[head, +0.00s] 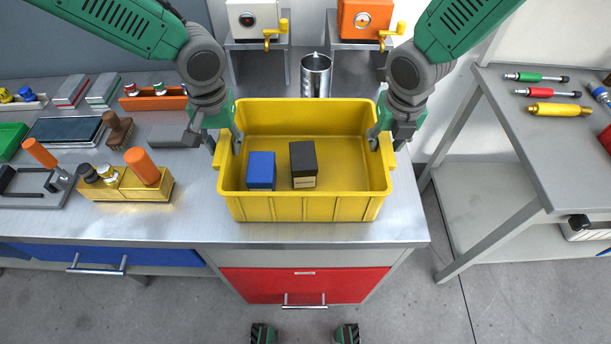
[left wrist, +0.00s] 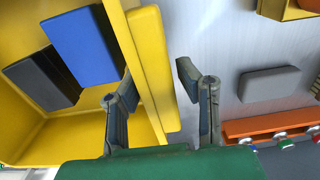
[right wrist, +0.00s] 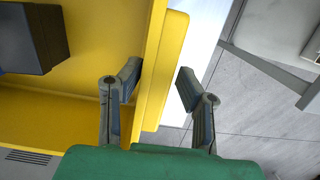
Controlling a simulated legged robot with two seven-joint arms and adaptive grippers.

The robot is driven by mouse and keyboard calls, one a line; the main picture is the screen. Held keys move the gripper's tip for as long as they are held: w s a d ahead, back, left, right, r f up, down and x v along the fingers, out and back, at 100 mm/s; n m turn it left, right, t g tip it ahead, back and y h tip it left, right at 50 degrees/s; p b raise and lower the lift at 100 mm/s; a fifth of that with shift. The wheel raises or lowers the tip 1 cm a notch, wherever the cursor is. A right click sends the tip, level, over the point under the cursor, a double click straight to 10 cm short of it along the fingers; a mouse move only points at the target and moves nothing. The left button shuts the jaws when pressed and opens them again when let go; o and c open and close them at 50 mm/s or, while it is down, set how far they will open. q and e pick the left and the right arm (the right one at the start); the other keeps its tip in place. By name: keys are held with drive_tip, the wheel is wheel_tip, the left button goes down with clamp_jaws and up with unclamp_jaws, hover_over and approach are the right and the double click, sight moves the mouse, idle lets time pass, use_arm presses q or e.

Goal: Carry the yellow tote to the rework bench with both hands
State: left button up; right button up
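The yellow tote (head: 300,207) sits upright on the metal workbench near its right end. Inside it are a blue block (head: 261,170) and a black-topped block (head: 303,163). My left gripper (head: 226,143) is at the tote's left wall; in the left wrist view (left wrist: 155,80) its fingers are apart, one inside and one outside the rim. My right gripper (head: 384,141) is at the right wall; in the right wrist view (right wrist: 155,82) its fingers are also apart, straddling the rim (right wrist: 165,70). A gap shows between each outer finger and the rim.
Left of the tote are a gold block with an orange handle (head: 127,183), a brush (head: 117,129) and a grey block (head: 172,136). A metal cup (head: 316,75) stands behind. A separate grey table (head: 500,110) with tools stands right, across a floor gap.

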use_arm(q)
drive_tip(key=shift+o, duration=0.4)
drive_tip(key=shift+d+r, duration=0.2)
drive_tip(key=shift+d, duration=0.45)
use_arm(e)
drive_tip(key=shift+o, duration=0.4)
drive_tip(key=shift+d, duration=0.5)
